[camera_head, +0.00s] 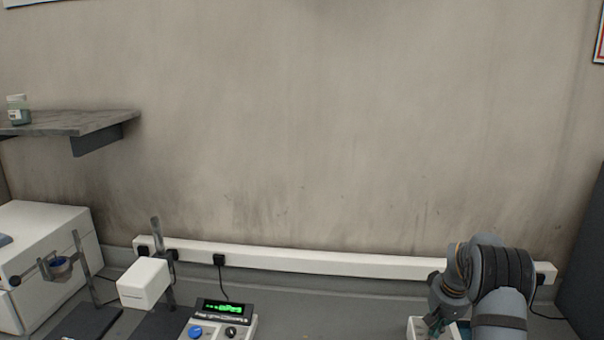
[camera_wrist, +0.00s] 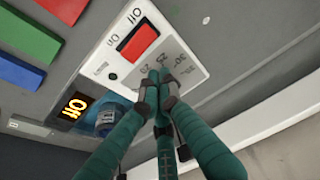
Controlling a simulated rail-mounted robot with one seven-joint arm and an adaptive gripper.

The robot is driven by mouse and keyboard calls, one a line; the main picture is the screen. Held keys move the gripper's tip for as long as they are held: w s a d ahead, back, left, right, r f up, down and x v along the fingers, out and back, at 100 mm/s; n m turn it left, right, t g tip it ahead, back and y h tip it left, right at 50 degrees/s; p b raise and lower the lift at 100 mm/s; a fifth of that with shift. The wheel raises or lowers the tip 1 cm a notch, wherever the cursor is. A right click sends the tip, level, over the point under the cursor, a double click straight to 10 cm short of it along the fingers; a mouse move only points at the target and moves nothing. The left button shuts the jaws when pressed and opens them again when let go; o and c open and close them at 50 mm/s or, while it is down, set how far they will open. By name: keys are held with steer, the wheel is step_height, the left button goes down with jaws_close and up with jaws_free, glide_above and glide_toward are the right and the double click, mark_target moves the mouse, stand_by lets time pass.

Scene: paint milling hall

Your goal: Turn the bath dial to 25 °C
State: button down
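The bath's control panel (camera_wrist: 105,65) is white and fills the middle of the wrist view. It bears a grey plate (camera_wrist: 186,72) printed with a temperature scale; 25 and 30 can be made out. My gripper (camera_wrist: 160,77) has its teal fingers drawn together, tips over this plate. The dial itself is hidden behind the fingers, so I cannot tell its setting or whether the fingertips touch it. In the head view my gripper (camera_head: 434,326) points down over the white unit (camera_head: 416,325) at the bottom right.
A blue-tinted container (camera_wrist: 107,117) sits beside the display. Red (camera_wrist: 62,8), green (camera_wrist: 30,34) and blue (camera_wrist: 18,72) blocks lie on the grey bench. A power strip (camera_head: 300,260) runs along the wall. A meter with a green display (camera_head: 222,308) stands left of my arm; the bench between is clear.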

steer(key=shift+a+f+b, duration=0.1)
steer(key=shift+b, duration=0.35)
step_height(320, 180, up, 6)
steer(key=p, duration=0.4)
steer(key=shift+s, duration=0.15)
steer(key=f, duration=0.2)
steer(key=f+b, duration=0.1)
steer(key=f, duration=0.1)
steer(key=f+b, duration=0.1)
steer(key=f, duration=0.1)
steer(key=shift+d+f, duration=0.1)
steer(key=shift+d, duration=0.15)
steer(key=shift+w, duration=0.2)
stand_by(0.9)
